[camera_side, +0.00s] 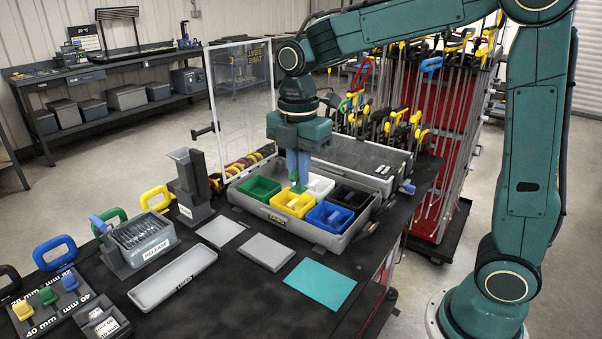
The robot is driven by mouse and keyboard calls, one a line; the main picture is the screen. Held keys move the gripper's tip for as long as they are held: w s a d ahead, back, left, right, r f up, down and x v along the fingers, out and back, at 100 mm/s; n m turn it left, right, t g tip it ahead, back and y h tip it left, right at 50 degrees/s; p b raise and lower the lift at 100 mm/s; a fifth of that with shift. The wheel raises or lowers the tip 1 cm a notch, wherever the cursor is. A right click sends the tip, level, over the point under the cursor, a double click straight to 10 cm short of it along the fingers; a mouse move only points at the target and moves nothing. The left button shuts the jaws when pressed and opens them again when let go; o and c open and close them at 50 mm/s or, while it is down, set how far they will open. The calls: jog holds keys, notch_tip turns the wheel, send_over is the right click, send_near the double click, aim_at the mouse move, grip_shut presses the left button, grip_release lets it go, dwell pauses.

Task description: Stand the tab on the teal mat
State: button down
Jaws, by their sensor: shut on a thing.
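The teal mat (320,285) lies flat and bare on the dark bench top, near its right edge. My gripper (298,185) points straight down over the yellow bin (292,204) in the grey case (300,233), well behind the mat and to its left. The gripper is shut on a tab, which is small and mostly hidden between the fingers. I cannot make out the tab's outline or how it is tilted, nor whether it is clear of the bin.
Green (259,189), white (318,187), blue (329,217) and black (350,195) bins share the case. Two grey plates (266,252) and a long grey tray (173,279) lie left of the mat. A clear panel (239,105) stands behind the case.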

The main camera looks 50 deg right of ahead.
jog(key=s+a, duration=0.1)
jog(key=s, duration=0.5)
jog(key=shift+s+f, duration=0.15)
jog(key=shift+s, duration=0.05)
send_over(320, 281)
notch_tip(320, 281, down, 16)
jog(key=shift+f, duration=0.15)
dwell(0.3)
jog(key=shift+f, duration=1.9)
jog(key=shift+f, duration=0.1)
jog(key=c, duration=1.5)
grip_release()
